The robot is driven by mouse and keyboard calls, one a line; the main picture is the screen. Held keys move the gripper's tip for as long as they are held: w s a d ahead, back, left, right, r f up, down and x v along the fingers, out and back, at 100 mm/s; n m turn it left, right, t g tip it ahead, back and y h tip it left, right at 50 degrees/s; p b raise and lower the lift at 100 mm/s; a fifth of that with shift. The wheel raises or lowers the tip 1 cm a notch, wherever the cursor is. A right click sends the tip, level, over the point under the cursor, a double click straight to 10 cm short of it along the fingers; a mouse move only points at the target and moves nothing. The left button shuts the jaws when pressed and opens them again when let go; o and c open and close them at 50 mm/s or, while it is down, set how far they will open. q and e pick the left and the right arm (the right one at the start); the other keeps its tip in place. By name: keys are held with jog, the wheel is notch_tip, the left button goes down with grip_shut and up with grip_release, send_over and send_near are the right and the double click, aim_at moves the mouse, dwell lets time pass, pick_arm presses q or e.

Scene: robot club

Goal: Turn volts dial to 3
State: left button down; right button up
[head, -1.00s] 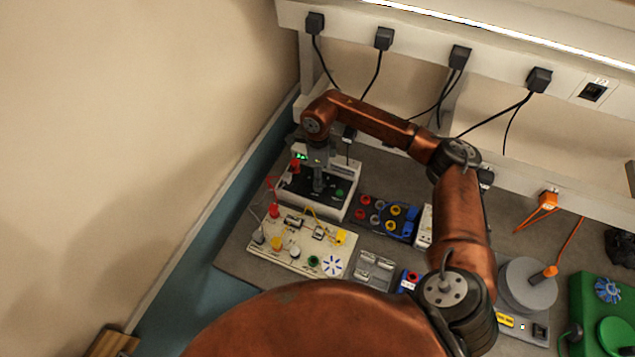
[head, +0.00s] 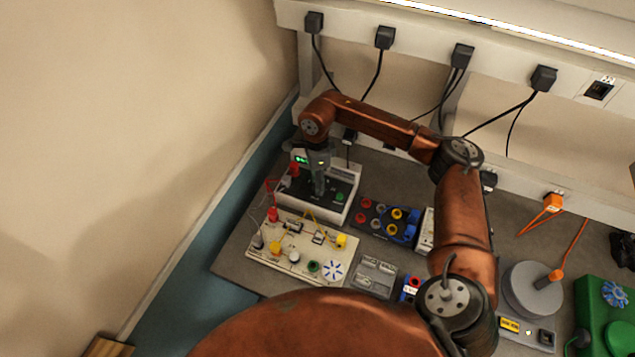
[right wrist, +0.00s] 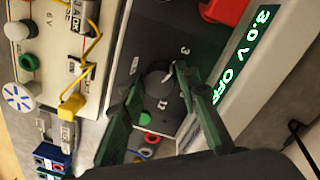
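The volts dial (right wrist: 157,82) is a round dark grey knob on the black panel of the power supply (right wrist: 262,75). A 3 and a 12 are printed beside it. The supply's green display reads 3.0 V OFF. In the head view the power supply (head: 345,172) stands at the bench's back left, and my gripper hides the dial. My right gripper (right wrist: 160,77) points down at the panel, its two green fingers on opposite sides of the dial and seemingly closed against it. It also shows in the head view (head: 319,192). My left gripper is not in view.
A cream circuit board (head: 297,246) with coloured posts and wires lies in front of the supply. A block with coloured sockets (head: 385,218) stands to its right. A red part (right wrist: 226,10) sits near the dial. Plugs and cables hang on the rail behind.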

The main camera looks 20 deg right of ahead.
jog(key=o, duration=0.4)
jog(key=shift+c, duration=0.2)
jog(key=shift+r, duration=0.1)
notch_tip(320, 180, up, 12)
jog(key=shift+w, duration=0.35)
dwell(0.3)
